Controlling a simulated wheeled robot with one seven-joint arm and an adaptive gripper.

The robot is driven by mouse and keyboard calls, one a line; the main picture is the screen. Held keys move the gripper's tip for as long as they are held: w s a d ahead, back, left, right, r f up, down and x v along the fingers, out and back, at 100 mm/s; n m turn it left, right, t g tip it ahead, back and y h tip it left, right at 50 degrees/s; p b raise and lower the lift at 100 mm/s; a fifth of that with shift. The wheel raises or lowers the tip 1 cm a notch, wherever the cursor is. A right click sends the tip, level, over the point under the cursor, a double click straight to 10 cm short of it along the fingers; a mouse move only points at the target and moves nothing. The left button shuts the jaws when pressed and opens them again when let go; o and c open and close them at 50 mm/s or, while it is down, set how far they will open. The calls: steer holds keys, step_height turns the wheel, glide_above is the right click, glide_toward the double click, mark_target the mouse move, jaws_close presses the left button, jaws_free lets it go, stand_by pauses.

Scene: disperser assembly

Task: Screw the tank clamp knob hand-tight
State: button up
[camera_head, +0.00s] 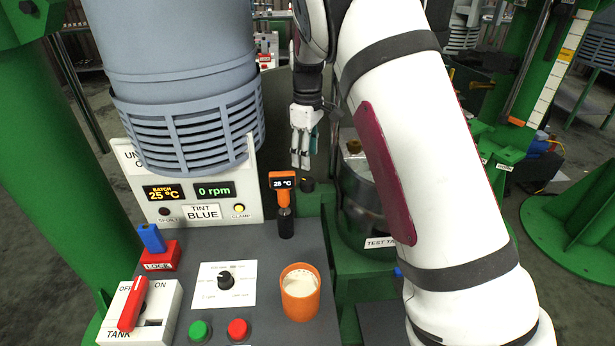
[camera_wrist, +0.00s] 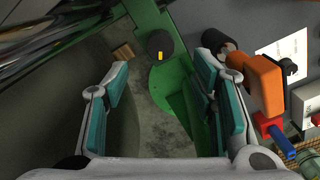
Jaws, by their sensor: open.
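The clamp knob is a round black knob with a yellow mark (camera_wrist: 160,45), on a green bracket in the wrist view. In the head view a dark knob (camera_head: 307,185) shows just right of the orange thermometer. My gripper (camera_head: 301,163) points down above that knob. In the wrist view my gripper (camera_wrist: 163,85) has its two teal-padded fingers wide apart with nothing between them. The knob lies beyond the fingertips, near the top middle of the gap, apart from both. The test tank (camera_head: 354,222) stands partly hidden behind my arm.
The orange thermometer (camera_head: 282,180) stands close left of the knob; it also shows in the wrist view (camera_wrist: 262,80). A grey motor housing (camera_head: 185,90) hangs at upper left. The console has an orange cup (camera_head: 300,300), switches and a lit clamp lamp (camera_head: 239,208).

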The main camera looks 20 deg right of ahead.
mark_target(307, 180)
step_height(307, 180, down, 9)
steer(key=shift+r+p, duration=0.2)
steer(key=shift+p, duration=0.35)
steer(key=shift+c, duration=0.6)
steer(key=c, duration=1)
